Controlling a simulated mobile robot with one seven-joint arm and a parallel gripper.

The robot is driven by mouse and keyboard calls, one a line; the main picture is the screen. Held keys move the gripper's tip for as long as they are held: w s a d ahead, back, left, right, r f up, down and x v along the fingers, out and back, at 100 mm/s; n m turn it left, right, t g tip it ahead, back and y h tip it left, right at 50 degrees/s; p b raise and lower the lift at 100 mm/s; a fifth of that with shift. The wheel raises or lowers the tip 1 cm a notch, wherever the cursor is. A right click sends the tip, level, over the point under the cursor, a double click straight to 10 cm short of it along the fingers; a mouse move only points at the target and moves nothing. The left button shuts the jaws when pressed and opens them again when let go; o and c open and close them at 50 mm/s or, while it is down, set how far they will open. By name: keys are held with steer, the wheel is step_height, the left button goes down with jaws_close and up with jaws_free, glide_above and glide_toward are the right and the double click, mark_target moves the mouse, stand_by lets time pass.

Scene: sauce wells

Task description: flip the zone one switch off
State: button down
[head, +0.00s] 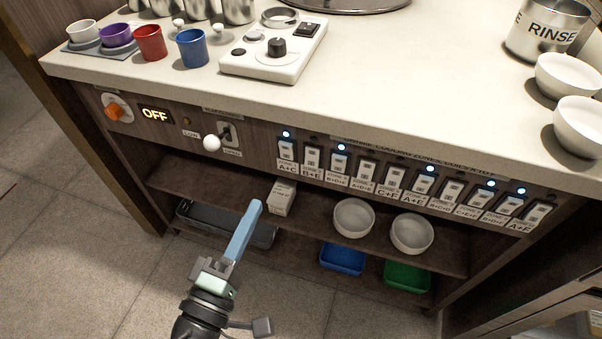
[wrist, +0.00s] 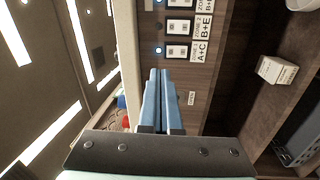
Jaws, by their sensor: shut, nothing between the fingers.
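The zone one switch (head: 286,150) is the leftmost rocker in the row on the cabinet front, labelled A+C. A blue light is lit above it. In the wrist view this switch (wrist: 178,51) is right of and just beyond my fingertips, with its light lit beside it. My gripper (head: 256,204) has long blue fingers, shut together and empty. In the head view it is below and left of the switch, apart from it. In the wrist view my gripper (wrist: 160,72) points up the panel.
More zone switches run to the right, beginning with B+E (head: 311,158); several have lit blue lights. A white-knobbed lever (head: 212,143) sticks out left of the row. An orange knob (head: 115,111) is farther left. A small white box (head: 282,198) and bowls (head: 354,218) sit on the shelf below.

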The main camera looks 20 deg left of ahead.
mark_target(287, 147)
steer(key=f, duration=0.1)
steer(key=s+f+n, duration=0.1)
steer(key=f, duration=0.1)
steer(key=shift+y+b, duration=0.35)
steer(key=shift+y, duration=0.05)
steer(key=shift+r, duration=0.1)
steer(key=w, duration=0.4)
steer(key=w+r, duration=0.1)
steer(key=w, duration=0.9)
steer(key=shift+d+r+b, duration=0.2)
steer(key=shift+r+b, duration=0.1)
steer(key=shift+w+r, duration=0.2)
steer(key=shift+r, duration=0.05)
steer(key=shift+s, duration=0.1)
